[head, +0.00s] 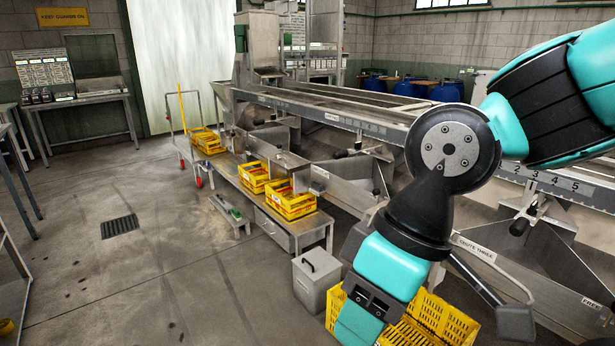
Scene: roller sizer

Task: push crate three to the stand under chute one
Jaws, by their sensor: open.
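A large yellow slotted crate (446,318) stands at the bottom, below the chute labelled "CHUTE THREE" (478,248). My arm hides part of it, and the lower frame edge cuts it off. I see no number on it. My gripper (358,326) is at the bottom edge, in front of the crate's left part. It is open; its fingertips are not clearly seen, and I cannot tell whether it touches the crate. Two smaller-looking yellow crates (290,201) (253,177) sit on a low metal bench (312,226) under farther chutes. I cannot tell which chute is chute one.
A grey lidded bin (316,280) stands between the bench and the near crate. A trolley (182,150) with a yellow crate (207,141) stands beyond the bench. The long sizer (330,110) bounds the right side. The floor at left is clear around a drain grate (119,226).

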